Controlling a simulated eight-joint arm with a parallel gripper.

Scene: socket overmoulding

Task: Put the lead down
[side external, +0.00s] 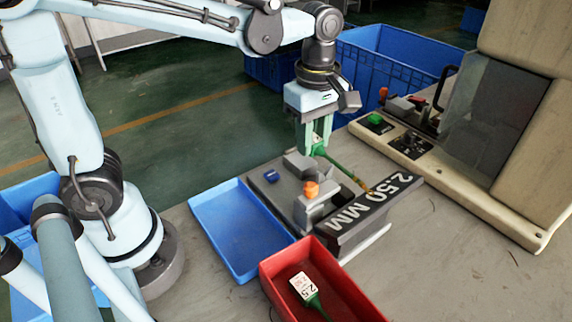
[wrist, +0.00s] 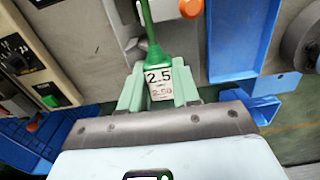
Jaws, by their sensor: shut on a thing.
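My gripper (side external: 316,146) points down over the back of the grey fixture, shut on a green lead (side external: 338,166). The lead slants down to the right from the fingers, and its brownish far end lies close to the fixture's "2.50 MM" plate (side external: 370,212); I cannot tell whether it touches. In the wrist view the lead's white label, reading 2.5 (wrist: 158,82), sits between the green fingers (wrist: 160,92), and the green body runs up out of the picture. A second green lead with a white 2.5 label (side external: 303,287) lies in the red tray (side external: 275,284).
An empty blue tray (side external: 225,228) lies left of the fixture, which has an orange knob (side external: 311,189). A beige machine (side external: 455,190) with a green button (side external: 375,119) stands on the right. Blue crates (side external: 385,60) stand behind. Bare tabletop (side external: 440,275) shows at front right.

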